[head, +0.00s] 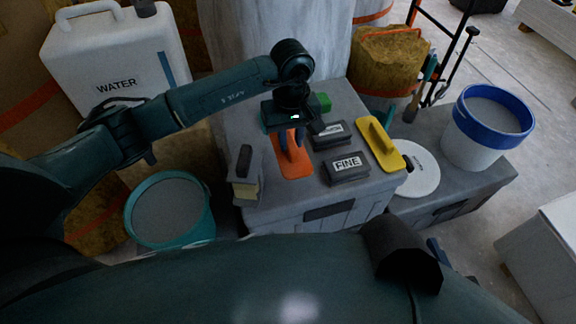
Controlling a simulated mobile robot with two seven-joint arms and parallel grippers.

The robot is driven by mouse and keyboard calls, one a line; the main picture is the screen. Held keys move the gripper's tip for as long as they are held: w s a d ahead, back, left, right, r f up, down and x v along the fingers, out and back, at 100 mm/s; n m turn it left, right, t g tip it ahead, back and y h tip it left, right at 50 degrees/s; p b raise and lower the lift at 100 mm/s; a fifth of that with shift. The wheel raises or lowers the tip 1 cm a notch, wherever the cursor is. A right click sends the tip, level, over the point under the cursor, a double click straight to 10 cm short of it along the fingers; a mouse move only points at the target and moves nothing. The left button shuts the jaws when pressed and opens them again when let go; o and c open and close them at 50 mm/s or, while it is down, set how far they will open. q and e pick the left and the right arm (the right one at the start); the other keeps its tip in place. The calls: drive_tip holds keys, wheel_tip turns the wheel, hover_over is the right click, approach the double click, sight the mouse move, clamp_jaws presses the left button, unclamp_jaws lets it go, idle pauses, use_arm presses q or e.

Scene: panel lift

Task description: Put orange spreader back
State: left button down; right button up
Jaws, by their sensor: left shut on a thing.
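The orange spreader (293,168) is on or just above the left part of the grey toolbox lid (262,205); I cannot tell whether it touches the lid. My left gripper (292,140) reaches down from above and is shut on the spreader, its fingers around the upper part. The arm and gripper hide the spreader's far end. My right gripper is out of view.
Right of the spreader lie two dark blocks, one labelled FINE (347,165), and a yellow float (381,143). A dark-handled brush (245,175) is at the lid's left edge. A teal bucket (170,208), a water canister (112,60) and a blue-rimmed bucket (480,140) stand around.

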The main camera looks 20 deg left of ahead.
sight(291, 142)
use_arm(q)
wheel_tip(291, 142, down, 3)
drive_tip(key=shift+f, duration=0.8)
wheel_tip(291, 142, down, 3)
drive_tip(key=shift+f+b, duration=0.15)
drive_tip(key=shift+b, duration=0.35)
drive_tip(key=shift+f, duration=0.15)
drive_tip(key=c, duration=1.7)
unclamp_jaws()
drive_tip(key=o, duration=0.4)
drive_tip(key=shift+o, duration=0.2)
